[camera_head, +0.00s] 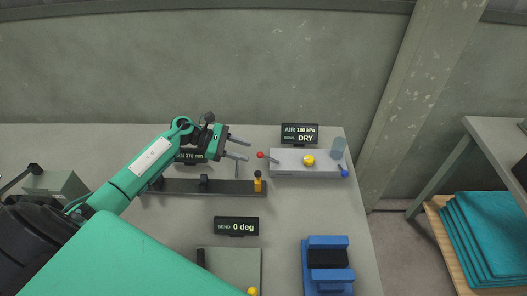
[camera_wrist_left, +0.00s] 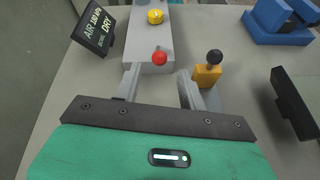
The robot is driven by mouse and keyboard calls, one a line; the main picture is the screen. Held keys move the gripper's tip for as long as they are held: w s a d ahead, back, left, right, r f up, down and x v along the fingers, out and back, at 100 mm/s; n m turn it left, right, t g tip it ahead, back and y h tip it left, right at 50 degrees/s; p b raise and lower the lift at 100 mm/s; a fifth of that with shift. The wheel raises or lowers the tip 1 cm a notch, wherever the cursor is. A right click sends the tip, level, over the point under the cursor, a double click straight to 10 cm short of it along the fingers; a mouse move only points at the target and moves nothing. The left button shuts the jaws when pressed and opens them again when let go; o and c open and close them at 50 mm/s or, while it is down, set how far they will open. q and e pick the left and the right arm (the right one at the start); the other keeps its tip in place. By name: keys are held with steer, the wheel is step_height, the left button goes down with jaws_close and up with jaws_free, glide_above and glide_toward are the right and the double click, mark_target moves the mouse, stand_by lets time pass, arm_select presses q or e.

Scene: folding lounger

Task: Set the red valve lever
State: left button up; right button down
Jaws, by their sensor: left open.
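The red valve lever's round knob (camera_head: 260,155) sticks out at the left end of a grey valve block (camera_head: 290,173) on the bench. In the left wrist view the red knob (camera_wrist_left: 159,58) shows just beyond and between the finger ends. My left gripper (camera_head: 247,149) is open and empty, its fingers pointing right toward the knob; it also shows in the left wrist view (camera_wrist_left: 159,80). I cannot tell whether a finger touches the lever. The block also carries a yellow knob (camera_head: 309,160) and a blue-ended lever (camera_head: 345,173). My right gripper is not in view.
A display (camera_head: 300,134) behind the block reads AIR 180 kPa, DRY. A dark rail with an orange post (camera_head: 258,184) lies in front of my gripper. A BEND 0 deg display (camera_head: 236,227) and a blue fixture (camera_head: 328,283) stand nearer. Bare bench lies between them.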

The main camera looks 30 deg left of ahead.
mark_target(264, 157)
arm_select(q)
steer(key=p+x, duration=0.2)
steer(key=x, duration=0.4)
steer(key=shift+x, duration=0.8)
steer(key=shift+w+d+f, duration=0.1)
steer(key=shift+f, duration=0.05)
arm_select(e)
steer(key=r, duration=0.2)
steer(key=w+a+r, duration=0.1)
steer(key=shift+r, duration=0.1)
arm_select(q)
jaws_close()
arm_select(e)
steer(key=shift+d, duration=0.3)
